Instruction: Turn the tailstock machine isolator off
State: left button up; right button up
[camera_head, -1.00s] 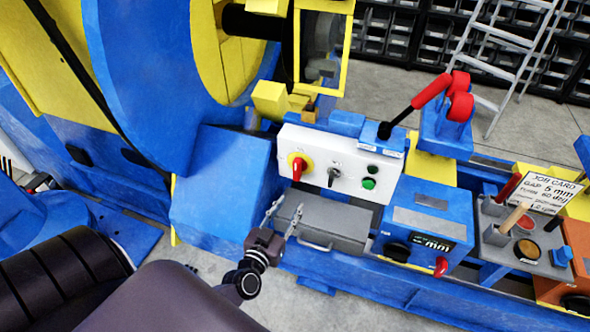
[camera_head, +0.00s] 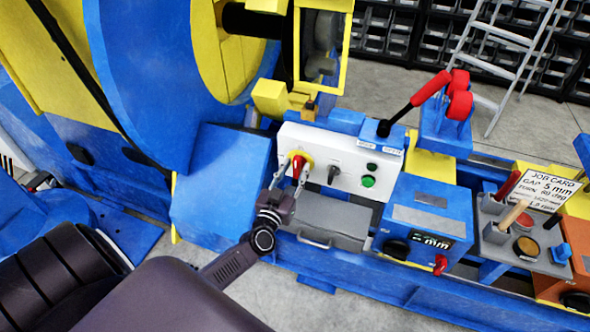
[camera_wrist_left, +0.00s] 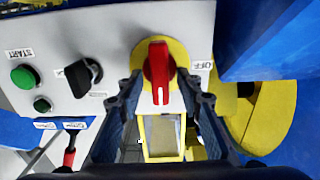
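The isolator is a red handle (camera_head: 298,163) on a yellow disc at the left end of a white control panel (camera_head: 325,142). In the left wrist view the red handle (camera_wrist_left: 160,70) stands lengthwise, up and down in the picture, on the yellow disc (camera_wrist_left: 181,58). An OFF label (camera_wrist_left: 201,66) sits to its right there. My left gripper (camera_head: 288,176) is open at the panel. In the wrist view its fingers (camera_wrist_left: 160,88) are on either side of the handle, with a gap showing on both sides. My right gripper is not in view.
A black selector knob (camera_head: 334,173) and a green button (camera_head: 368,181) are beside the isolator. A grey box with a handle (camera_head: 325,222) lies below the panel. A red-gripped lever (camera_head: 430,92) rises to the right. A blue housing (camera_head: 215,190) stands close on the left.

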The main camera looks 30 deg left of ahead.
pick_arm(q)
jog(key=shift+c, duration=0.6)
jog(key=c, duration=0.5)
jog(key=shift+c, duration=1.4)
grip_shut()
